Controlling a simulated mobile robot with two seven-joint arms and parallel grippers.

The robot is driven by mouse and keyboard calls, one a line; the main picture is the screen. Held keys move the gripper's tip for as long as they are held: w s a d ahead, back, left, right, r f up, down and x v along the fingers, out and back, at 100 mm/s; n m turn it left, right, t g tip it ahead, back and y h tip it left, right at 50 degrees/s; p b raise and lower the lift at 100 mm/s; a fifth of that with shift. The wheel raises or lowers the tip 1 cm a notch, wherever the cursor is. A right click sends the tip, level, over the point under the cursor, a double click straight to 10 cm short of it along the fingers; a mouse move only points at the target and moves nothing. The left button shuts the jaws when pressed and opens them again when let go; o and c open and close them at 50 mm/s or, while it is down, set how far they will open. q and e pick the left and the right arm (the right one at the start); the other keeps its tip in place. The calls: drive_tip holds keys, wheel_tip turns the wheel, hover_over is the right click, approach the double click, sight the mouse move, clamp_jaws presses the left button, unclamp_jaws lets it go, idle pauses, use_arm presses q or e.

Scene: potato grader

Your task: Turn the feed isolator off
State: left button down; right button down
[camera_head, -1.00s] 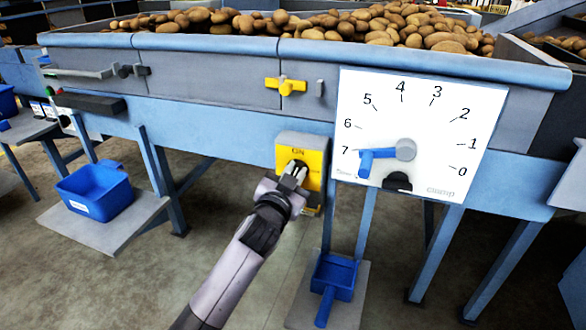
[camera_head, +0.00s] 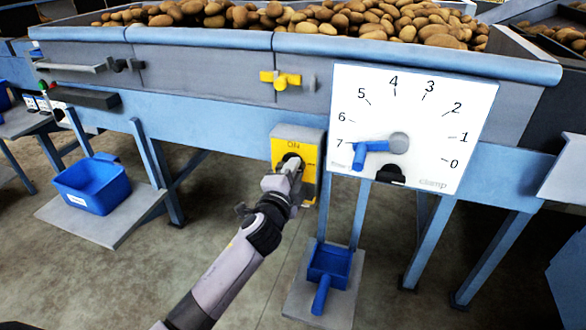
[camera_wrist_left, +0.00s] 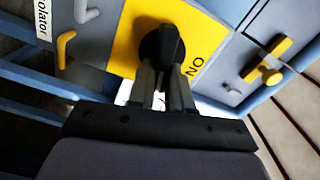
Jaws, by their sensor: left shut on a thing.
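The feed isolator (camera_head: 309,150) is a grey box with a yellow face marked ON, fixed to the blue frame of the grader. Its black rotary knob (camera_wrist_left: 160,47) shows in the left wrist view on the yellow plate (camera_wrist_left: 205,35). My left gripper (camera_head: 292,166) reaches up to the isolator from below and is shut on the knob. In the wrist view its two fingers (camera_wrist_left: 160,85) stand on either side of the knob's lower part. The gripper hides much of the knob in the head view. My right gripper is not in view.
A white dial board (camera_head: 420,110) with a blue lever (camera_head: 371,149) hangs just right of the isolator. A yellow handle (camera_head: 281,80) sits above. Potatoes (camera_head: 330,18) fill the top.

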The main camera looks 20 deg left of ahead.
use_arm(q)
drive_tip(key=shift+f+m, duration=0.2)
drive_tip(key=shift+m, duration=1.2)
drive_tip(key=c, duration=1)
unclamp_jaws()
drive_tip(key=shift+c, duration=0.2)
drive_tip(key=shift+s, duration=0.15)
drive_tip(key=s+p, duration=0.1)
drive_tip(key=s, duration=0.6)
drive_tip(key=shift+a+f, duration=0.1)
